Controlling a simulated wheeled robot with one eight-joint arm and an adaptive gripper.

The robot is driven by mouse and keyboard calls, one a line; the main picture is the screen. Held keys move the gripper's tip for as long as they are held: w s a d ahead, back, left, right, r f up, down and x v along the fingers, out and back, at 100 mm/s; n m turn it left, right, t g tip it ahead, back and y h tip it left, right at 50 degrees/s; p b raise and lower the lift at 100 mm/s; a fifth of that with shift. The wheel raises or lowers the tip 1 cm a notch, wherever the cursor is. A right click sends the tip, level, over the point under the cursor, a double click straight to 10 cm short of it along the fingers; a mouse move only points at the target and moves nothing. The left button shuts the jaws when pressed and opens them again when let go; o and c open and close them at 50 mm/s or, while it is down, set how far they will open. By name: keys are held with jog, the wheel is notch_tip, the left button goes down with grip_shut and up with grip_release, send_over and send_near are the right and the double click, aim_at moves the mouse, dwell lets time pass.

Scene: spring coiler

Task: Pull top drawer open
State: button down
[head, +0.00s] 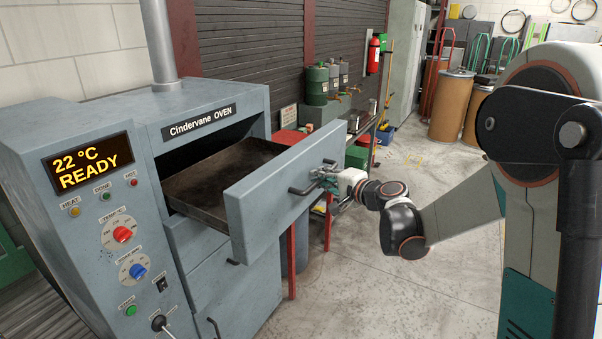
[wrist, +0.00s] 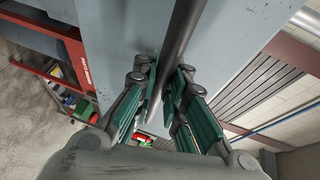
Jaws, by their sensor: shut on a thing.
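The top drawer (head: 263,203) of the grey-blue oven (head: 215,92) is pulled well out, and its dark tray (head: 215,178) shows inside. My gripper (head: 328,181) is at the drawer front, at its dark bar handle (head: 299,190). In the wrist view the handle (wrist: 181,32) runs between the teal finger pads of my gripper (wrist: 165,78), which is shut on it. The drawer's flat front (wrist: 115,35) fills the space behind the fingers. Part of the handle is hidden by my gripper in the head view.
Lower drawers (head: 235,298) beneath are shut. The control panel (head: 110,215) at left reads 22 °C READY. A bench (head: 362,128) with green canisters (head: 317,84) stands behind the drawer. Brown drums (head: 452,105) stand at the back. The concrete floor (head: 400,290) before the drawer is clear.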

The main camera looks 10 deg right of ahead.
jog(key=shift+s+d, duration=0.95)
jog(key=shift+d, duration=0.25)
jog(key=c, duration=1.6)
grip_release()
jog(key=v, duration=1.2)
